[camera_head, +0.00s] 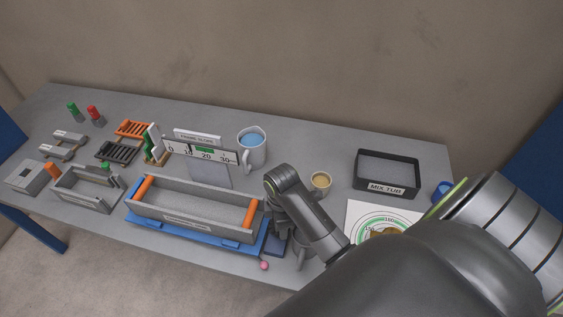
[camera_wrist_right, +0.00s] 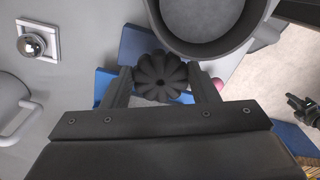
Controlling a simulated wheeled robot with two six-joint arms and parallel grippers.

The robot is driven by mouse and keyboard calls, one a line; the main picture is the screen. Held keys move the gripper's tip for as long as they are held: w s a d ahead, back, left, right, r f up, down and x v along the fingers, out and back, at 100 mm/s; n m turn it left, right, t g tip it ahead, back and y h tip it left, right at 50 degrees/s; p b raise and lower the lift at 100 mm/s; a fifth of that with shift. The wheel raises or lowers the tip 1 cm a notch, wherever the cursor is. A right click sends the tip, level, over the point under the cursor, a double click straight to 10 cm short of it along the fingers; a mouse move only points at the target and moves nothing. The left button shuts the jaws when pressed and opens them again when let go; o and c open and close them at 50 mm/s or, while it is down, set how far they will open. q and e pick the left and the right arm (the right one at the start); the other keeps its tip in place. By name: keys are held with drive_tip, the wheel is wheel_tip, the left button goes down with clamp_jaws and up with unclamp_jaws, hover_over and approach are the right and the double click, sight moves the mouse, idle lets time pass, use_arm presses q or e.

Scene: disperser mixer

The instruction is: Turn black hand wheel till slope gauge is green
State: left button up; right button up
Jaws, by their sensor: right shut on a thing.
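The trough has orange end rolls and rests on a blue base (camera_head: 150,222). The black hand wheel (camera_wrist_right: 160,76), lobed like a flower, sits between the fingers of my right gripper (camera_wrist_right: 160,84), which is shut on it. In the head view my right arm hides the wheel. A small dark jawed shape at the right edge of the wrist view looks like my left gripper (camera_wrist_right: 303,106); its jaws are unclear.
A grey mug (camera_wrist_right: 205,22) stands close beside the wheel. A pink ball (camera_head: 264,266) lies near the front edge. A cup (camera_head: 320,183), a blue-filled jug (camera_head: 252,148) and the mix tub (camera_head: 387,172) stand behind and right. Small trays crowd the left.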

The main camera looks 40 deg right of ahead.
drive_tip(key=shift+m, duration=0.3)
drive_tip(key=m, duration=0.5)
drive_tip(key=shift+s+a+m, duration=0.1)
drive_tip(key=shift+a+m, duration=0.1)
drive_tip(key=shift+m, duration=0.1)
drive_tip(key=m, duration=0.6)
drive_tip(key=shift+a, duration=0.2)
drive_tip(key=shift+m, duration=0.3)
drive_tip(key=o, duration=1)
drive_tip(key=shift+c, duration=0.2)
